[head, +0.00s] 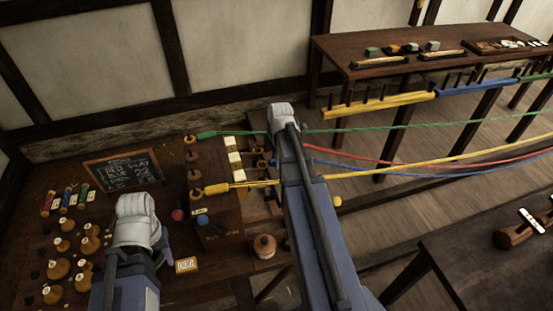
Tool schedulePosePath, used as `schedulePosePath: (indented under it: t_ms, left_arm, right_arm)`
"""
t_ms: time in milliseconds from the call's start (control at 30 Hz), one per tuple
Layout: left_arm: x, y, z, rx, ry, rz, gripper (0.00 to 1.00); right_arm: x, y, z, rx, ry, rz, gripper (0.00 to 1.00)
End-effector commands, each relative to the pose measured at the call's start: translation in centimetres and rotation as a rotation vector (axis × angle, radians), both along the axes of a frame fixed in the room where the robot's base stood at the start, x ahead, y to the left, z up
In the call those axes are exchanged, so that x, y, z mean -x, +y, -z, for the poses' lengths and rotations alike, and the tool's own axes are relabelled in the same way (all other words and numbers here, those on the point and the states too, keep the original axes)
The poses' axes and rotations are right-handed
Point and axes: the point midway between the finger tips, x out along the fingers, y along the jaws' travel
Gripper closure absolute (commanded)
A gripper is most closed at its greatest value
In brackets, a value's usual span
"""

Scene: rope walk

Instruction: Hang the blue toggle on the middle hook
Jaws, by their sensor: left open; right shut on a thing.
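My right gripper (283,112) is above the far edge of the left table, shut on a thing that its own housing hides. I cannot make out the blue toggle. The blue rope (400,174) and the red rope (395,160) both run in from the right and pass out of sight behind my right arm. A row of several hooks with round brown bodies (194,175) stands on the table. The green toggle (207,135) is at the top of this row and the yellow toggle (214,188) near its bottom. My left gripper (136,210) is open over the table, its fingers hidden.
A chalkboard (124,170), several wooden bobbins (57,268) and a yellow sign (187,265) stand on the left table. White blocks (234,160) stand beside the hooks. The green rope (370,129) and yellow rope (440,162) stretch right. A dark table (470,250) is at lower right.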

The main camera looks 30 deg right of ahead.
Motion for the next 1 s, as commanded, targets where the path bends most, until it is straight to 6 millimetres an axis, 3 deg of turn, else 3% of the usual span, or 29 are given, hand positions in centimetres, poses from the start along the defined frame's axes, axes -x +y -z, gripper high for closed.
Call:
schedulePosePath:
  t_ms: [67, 333, 667, 1000]
  left_arm:
    - [0.0, 0.0, 0.0, 0.0, 0.0, 0.0, 0.5]
    - [0.0, 0.0, 0.0, 0.0, 0.0, 0.0, 0.5]
    - [0.0, 0.0, -0.3, 0.0, 0.0, 0.0, 0.5]
    - [0.0, 0.0, -2.7, 0.0, 0.0, 0.001, 0.5]
  right_arm:
    - [0.0, 0.0, 0.0, 0.0, 0.0, 0.0, 0.64]
    - [0.0, 0.0, 0.0, 0.0, 0.0, 0.0, 0.34]
    - [0.0, 0.0, -0.3, 0.0, 0.0, 0.0, 0.34]
    - [0.0, 0.0, -2.7, 0.0, 0.0, 0.0, 0.34]
